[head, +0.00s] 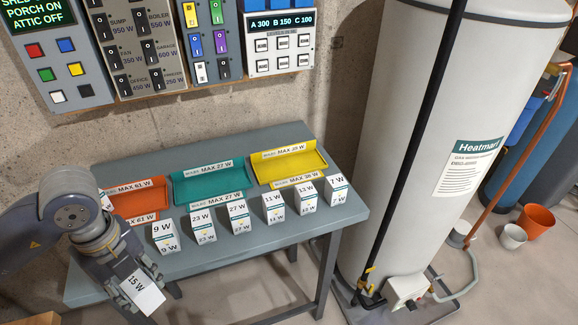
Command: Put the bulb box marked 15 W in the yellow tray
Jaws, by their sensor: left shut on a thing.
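My left gripper (128,279) is shut on a white bulb box marked 15 W (143,291). It holds the box tilted, in front of the bench's left front edge. The yellow tray (292,171) sits at the back right of the grey bench, with a label reading MAX 39 W or similar; it looks empty. It is well to the right of and behind the held box. My right gripper does not show.
A teal tray (210,187) and an orange tray (141,209), partly behind my left arm, stand left of the yellow one. Several bulb boxes line the front, including 9 W (163,235), 23 W (203,226) and 7 W (337,189). A white tank (420,130) stands right of the bench (250,140).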

